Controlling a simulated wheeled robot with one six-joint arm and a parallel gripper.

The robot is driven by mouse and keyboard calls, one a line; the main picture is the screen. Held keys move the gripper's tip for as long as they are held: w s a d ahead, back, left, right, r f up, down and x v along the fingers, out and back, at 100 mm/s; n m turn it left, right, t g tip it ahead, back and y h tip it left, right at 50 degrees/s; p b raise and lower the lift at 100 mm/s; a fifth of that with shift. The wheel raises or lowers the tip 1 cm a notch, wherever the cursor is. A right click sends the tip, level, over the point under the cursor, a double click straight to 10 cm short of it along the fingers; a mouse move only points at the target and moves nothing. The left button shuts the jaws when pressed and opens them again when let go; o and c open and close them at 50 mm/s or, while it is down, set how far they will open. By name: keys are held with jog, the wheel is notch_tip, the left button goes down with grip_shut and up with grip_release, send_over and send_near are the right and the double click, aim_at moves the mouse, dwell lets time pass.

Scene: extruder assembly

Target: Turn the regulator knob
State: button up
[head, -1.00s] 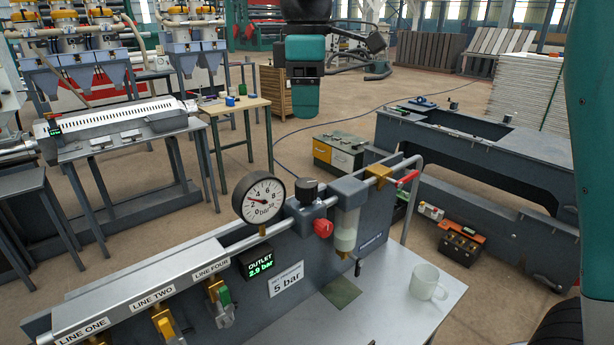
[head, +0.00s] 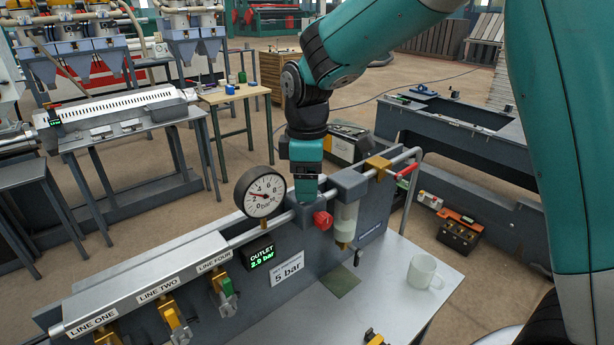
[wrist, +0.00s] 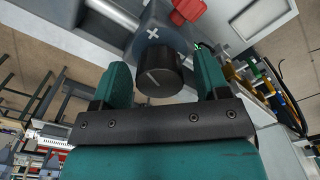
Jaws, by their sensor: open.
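The regulator knob (wrist: 158,76) is black and round with a pale pointer line, and sits between my gripper's fingers in the wrist view. A white plus mark shows on the grey regulator body (wrist: 152,35) beside it. My gripper (wrist: 160,84) is open, with a teal finger on each side of the knob; gaps show on both sides. In the head view my gripper (head: 306,195) points down over the regulator and hides the knob. The round gauge (head: 261,192) has its needle a little under 3 bar. The green outlet display (head: 262,257) appears to read 2.9 bar.
A red knob (head: 322,220) sits on the regulator's front, with a clear filter bowl (head: 346,222) to its right. A sign (head: 287,269) reads 5 bar. A white mug (head: 426,272) stands on the bench.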

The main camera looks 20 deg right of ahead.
jog(key=c, duration=0.9)
jog(key=shift+m, duration=0.3)
jog(key=m, duration=0.3)
jog(key=shift+r+p, duration=0.1)
jog(key=shift+p, duration=0.3)
jog(key=m, duration=0.5)
jog(key=shift+p, duration=0.3)
jog(key=m, duration=0.4)
jog(key=shift+m+p, duration=0.35)
jog(key=shift+m, duration=1.65)
